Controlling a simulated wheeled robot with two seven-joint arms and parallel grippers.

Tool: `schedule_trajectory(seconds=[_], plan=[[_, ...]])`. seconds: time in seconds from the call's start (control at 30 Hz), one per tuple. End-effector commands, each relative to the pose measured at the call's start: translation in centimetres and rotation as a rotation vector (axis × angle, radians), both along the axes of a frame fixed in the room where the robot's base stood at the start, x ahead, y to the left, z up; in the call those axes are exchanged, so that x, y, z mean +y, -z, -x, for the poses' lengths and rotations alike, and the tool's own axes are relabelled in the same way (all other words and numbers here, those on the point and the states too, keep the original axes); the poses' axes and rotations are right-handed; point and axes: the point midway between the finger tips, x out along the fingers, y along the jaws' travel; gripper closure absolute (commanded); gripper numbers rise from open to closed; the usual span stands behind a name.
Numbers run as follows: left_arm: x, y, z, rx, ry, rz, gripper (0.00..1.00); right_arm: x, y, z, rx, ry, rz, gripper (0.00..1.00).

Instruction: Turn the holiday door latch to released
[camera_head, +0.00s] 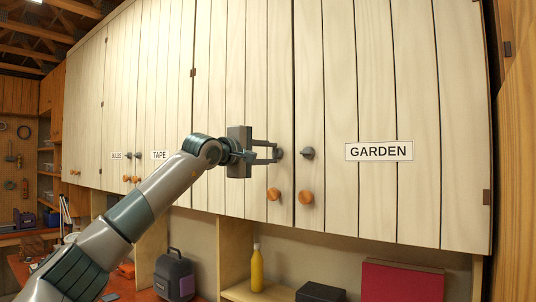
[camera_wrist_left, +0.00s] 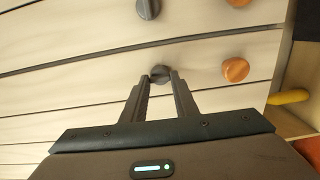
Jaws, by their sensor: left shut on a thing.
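A dark grey latch knob (camera_head: 280,153) sits on the pale plank cabinet door (camera_head: 262,75) just left of the GARDEN door. My left gripper (camera_head: 272,153) is shut on this latch, with its two fingers on either side of it. The latch also shows between the fingertips in the left wrist view (camera_wrist_left: 160,72). Its pointing direction is hard to tell behind the fingers. No label reading HOLIDAY is visible; my gripper body covers part of this door. My right gripper is not in view.
The GARDEN door (camera_head: 380,85) has its own grey latch (camera_head: 307,153) close by on the right. Round wooden knobs (camera_head: 273,194) sit below the latches. Below the cabinets are a yellow bottle (camera_head: 257,268), a red box (camera_head: 402,281) and a dark case (camera_head: 174,275).

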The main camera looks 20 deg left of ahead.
Motion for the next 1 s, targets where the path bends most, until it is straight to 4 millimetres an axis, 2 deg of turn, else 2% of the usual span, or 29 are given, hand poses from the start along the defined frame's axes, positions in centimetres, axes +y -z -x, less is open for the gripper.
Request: schedule_trajectory(seconds=[0.17, 0.2, 0.23, 0.27, 0.7, 0.87, 1.0], plan=[[-0.1, 0.1, 0.0, 0.001, 0.001, -0.003, 0.96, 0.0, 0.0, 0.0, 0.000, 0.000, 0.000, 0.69], [-0.1, 0.1, 0.0, 0.002, 0.001, -0.002, 0.64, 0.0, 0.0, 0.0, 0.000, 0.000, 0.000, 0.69], [-0.1, 0.1, 0.0, 0.002, 0.001, -0.002, 0.57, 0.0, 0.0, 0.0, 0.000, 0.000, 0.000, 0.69], [-0.1, 0.1, 0.0, 0.002, 0.001, -0.002, 0.55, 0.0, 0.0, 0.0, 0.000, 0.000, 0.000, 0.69], [0.1, 0.2, 0.4, 0.001, 0.000, 0.000, 0.55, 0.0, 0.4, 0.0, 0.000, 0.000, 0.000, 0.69], [0.5, 0.3, 1.5, -0.001, 0.001, -0.001, 0.55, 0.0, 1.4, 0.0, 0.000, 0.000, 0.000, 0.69], [1.2, 0.5, 3.2, -0.001, 0.000, 0.000, 0.55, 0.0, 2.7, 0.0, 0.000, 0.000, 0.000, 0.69]])
